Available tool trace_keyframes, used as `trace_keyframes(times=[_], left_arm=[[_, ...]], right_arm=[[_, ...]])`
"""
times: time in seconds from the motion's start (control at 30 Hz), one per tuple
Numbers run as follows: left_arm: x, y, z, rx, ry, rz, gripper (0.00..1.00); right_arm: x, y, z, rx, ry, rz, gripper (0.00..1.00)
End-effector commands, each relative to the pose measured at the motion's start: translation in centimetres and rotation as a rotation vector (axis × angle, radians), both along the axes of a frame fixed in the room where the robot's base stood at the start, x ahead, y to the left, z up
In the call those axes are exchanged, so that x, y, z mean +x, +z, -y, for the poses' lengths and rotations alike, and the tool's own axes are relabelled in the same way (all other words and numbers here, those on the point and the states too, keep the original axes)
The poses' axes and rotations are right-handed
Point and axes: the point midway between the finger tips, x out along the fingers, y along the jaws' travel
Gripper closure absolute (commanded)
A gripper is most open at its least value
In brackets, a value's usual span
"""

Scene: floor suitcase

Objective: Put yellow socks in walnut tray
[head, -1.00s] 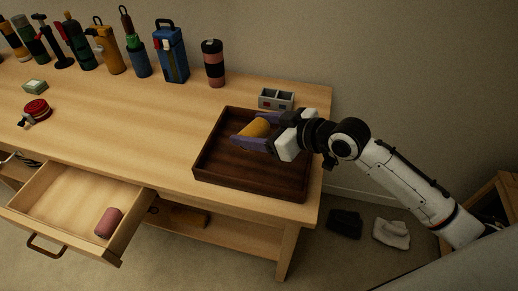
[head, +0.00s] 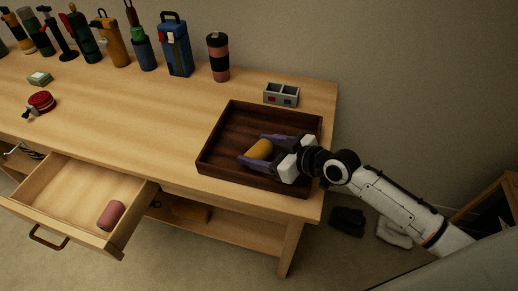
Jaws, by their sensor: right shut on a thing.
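The yellow socks (head: 260,150) are a rolled yellow-orange bundle. My right gripper (head: 256,154) is shut on them, with its dark fingers on either side of the roll. The gripper and socks are low inside the walnut tray (head: 226,136), a dark square tray at the right end of the table. I cannot tell whether the socks touch the tray floor. My left gripper is not in view.
An open drawer (head: 68,194) at the lower left holds a pink roll (head: 111,215). A grey two-slot box (head: 281,94) stands behind the tray. Several bottles line the table's back, including a pink and black tumbler (head: 218,58). The table's middle is clear.

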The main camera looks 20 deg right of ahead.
Motion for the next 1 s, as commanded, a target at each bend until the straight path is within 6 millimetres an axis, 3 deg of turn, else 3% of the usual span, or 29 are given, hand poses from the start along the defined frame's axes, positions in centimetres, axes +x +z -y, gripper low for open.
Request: trace_keyframes(times=[0.07, 0.1, 0.13, 0.57, 1.0], left_arm=[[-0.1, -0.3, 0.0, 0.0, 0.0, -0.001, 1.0], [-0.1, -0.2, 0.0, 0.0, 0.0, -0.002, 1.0], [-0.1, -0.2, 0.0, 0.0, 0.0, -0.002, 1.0], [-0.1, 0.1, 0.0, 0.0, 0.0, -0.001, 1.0], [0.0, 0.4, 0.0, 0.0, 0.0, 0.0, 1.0]], right_arm=[[0.0, -0.3, 0.0, -0.001, 0.0, 0.001, 0.56], [0.0, -0.2, 0.0, -0.001, 0.0, 0.001, 0.29], [0.0, -0.2, 0.0, -0.001, 0.0, 0.001, 0.26], [-0.6, 0.4, 0.5, -0.002, 0.0, 0.0, 0.26], [-7.4, 4.2, 5.0, -0.005, 0.002, -0.003, 0.26]])
